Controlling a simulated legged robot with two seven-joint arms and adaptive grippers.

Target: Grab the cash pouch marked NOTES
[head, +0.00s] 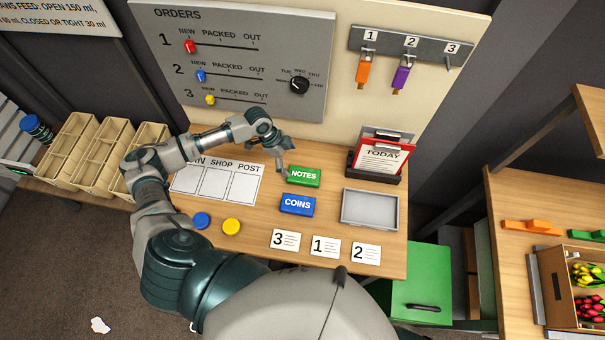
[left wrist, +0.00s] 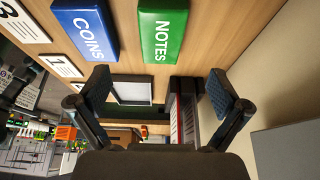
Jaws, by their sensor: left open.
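The green pouch marked NOTES (head: 304,177) lies flat on the wooden table, behind the blue pouch marked COINS (head: 298,204). My left gripper (head: 282,170) is just left of the NOTES pouch in the head view, apart from it as far as I can see. In the left wrist view the NOTES pouch (left wrist: 162,32) is at the top, beyond the gap between the spread, empty fingers (left wrist: 158,98). The COINS pouch (left wrist: 87,26) is to its left there. My right gripper is not in view.
A grey tray (head: 345,208) and a document holder (head: 381,158) stand to the right of the pouches. Numbered cards (head: 325,248) lie in front. Blue (head: 201,220) and yellow (head: 231,226) discs lie to the left. The orders board (head: 240,55) rises behind.

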